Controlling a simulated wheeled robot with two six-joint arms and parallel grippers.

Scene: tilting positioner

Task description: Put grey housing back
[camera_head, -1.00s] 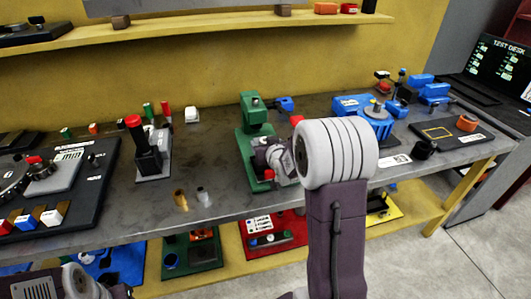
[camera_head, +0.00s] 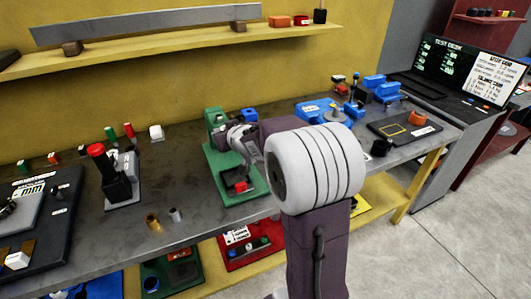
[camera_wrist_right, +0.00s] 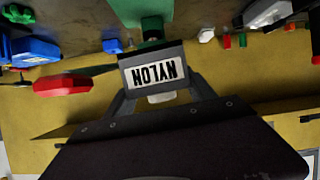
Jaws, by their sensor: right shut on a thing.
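My right gripper (camera_head: 240,137) is over the green fixture (camera_head: 247,196), close to its upright post (camera_head: 215,118). In the wrist view its fingers (camera_wrist_right: 160,95) are shut on a dark grey block with a white NYLON label (camera_wrist_right: 154,76), upside down there; I take it for the grey housing. In the head view the gripper and wrist largely hide this block. A dark block with a red part (camera_head: 236,181) sits on the fixture base below the gripper. The fixture's green also shows behind the held block in the wrist view (camera_wrist_right: 151,28). My left gripper cannot be made out.
A black lever clamp with a red knob (camera_head: 97,150) stands left of the fixture. A brass cup (camera_head: 152,221) and a grey cup (camera_head: 175,215) stand near the front edge. Blue devices (camera_head: 315,109) are at the right. A shelf (camera_head: 160,47) runs along the back wall.

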